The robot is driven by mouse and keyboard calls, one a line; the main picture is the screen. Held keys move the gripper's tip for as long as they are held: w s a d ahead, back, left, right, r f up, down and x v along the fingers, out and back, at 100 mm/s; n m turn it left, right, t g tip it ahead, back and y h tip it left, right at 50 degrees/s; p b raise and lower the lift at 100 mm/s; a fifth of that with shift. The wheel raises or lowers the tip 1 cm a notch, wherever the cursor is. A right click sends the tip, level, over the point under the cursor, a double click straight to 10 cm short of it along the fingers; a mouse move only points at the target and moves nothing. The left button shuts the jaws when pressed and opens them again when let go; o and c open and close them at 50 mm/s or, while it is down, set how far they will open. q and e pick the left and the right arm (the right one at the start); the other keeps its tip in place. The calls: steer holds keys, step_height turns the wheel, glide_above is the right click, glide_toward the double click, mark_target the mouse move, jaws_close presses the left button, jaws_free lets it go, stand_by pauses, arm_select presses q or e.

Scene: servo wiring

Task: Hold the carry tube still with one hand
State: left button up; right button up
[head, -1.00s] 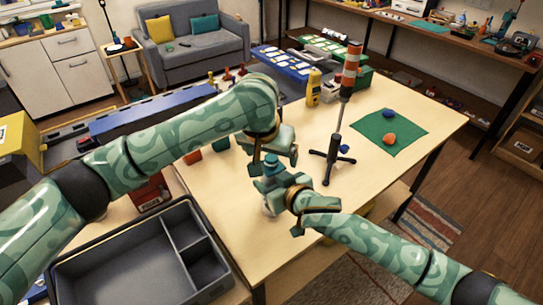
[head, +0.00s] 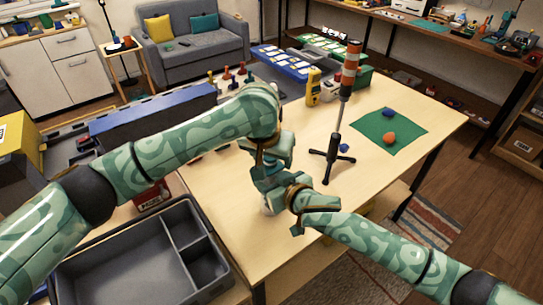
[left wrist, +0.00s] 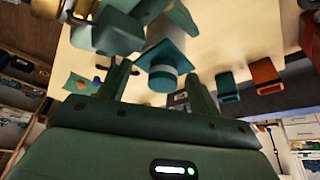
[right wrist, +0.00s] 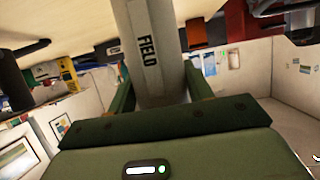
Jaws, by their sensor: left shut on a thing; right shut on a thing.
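The grey carry tube (right wrist: 150,45), marked FIELD, fills the middle of the right wrist view. My right gripper (right wrist: 158,82) is shut on its body. In the head view only a pale bit of the tube (head: 268,208) shows behind my right gripper (head: 284,196). The tube's teal cap (left wrist: 165,68) is in the left wrist view, between the fingers of my left gripper (left wrist: 158,84). My left gripper (head: 268,172) is shut on this cap, just above my right gripper. Most of the tube and cap is hidden in the head view.
A stand with an orange-and-white top (head: 333,150) is close to the right of my grippers. A green mat (head: 410,131) with an orange and a blue piece lies farther right. A grey compartment tray (head: 130,262) is at the front left. The table's front right is clear.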

arm_select(q)
steer(key=shift+r, duration=1.65)
steer(key=shift+r, duration=1.9)
arm_select(e)
steer(key=o, duration=1.1)
